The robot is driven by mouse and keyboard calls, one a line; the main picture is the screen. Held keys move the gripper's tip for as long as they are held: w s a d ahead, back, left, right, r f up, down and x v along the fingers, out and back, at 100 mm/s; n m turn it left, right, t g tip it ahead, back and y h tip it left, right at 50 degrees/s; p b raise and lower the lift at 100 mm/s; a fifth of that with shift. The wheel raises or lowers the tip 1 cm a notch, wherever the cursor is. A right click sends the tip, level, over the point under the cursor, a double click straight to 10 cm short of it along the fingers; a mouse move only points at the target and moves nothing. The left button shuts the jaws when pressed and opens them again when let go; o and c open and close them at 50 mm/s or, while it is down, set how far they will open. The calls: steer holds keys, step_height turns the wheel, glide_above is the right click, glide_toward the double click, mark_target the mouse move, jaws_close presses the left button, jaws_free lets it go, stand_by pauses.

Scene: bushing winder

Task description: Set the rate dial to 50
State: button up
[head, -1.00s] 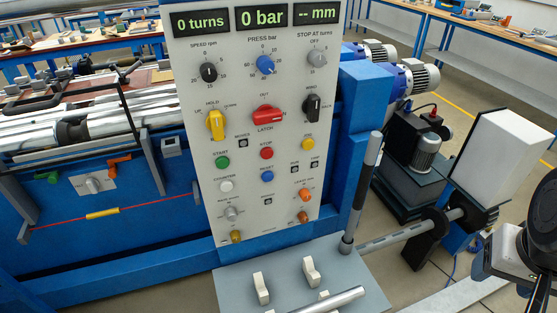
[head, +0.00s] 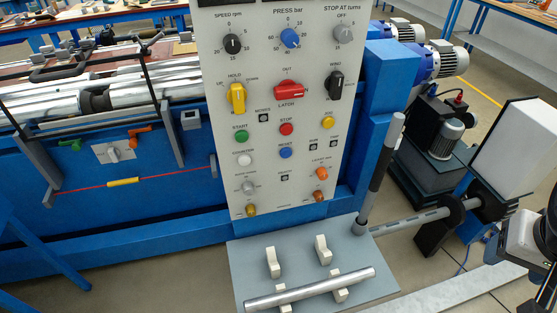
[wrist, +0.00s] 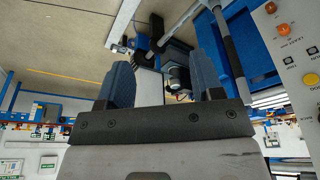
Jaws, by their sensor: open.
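The grey control panel (head: 262,140) stands upright in the middle of the head view. No label reading "rate" is legible on it. A small grey knob (head: 248,188) sits low on its left side, with lettering too small to read. Higher up are the black speed dial (head: 232,43), the blue press dial (head: 290,38) and the grey stop-at-turns dial (head: 343,33). My gripper (wrist: 165,78) is open and empty in the wrist view, its two blue fingers apart. It is clear of the panel, which shows at the right of that view.
A dark upright lever (head: 380,165) stands right of the panel. A grey shelf (head: 250,262) with white levers and a metal bar (head: 310,289) juts out below. A white box (head: 515,140) and a horizontal shaft (head: 408,225) are at the right.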

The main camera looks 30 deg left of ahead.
steer(key=w+a+f+n+t+y, duration=0.2)
steer(key=w+a+f, duration=0.3)
steer(key=a, duration=0.4)
steer(key=w+a+f+n+t+y, duration=0.1)
steer(key=w+a+f+t, duration=0.15)
steer(key=w+a, duration=0.55)
steer(key=w+a+f+n+t+y, duration=0.2)
steer(key=w+a+f, duration=0.3)
steer(key=a, duration=0.4)
steer(key=n+t+y, duration=0.3)
steer(key=n+y, duration=0.2)
steer(key=y, duration=0.3)
glide_toward(249, 192)
steer(key=x, duration=0.2)
steer(key=shift+f, duration=0.15)
steer(key=shift+w+a, duration=0.15)
steer(key=shift+x, duration=3.8)
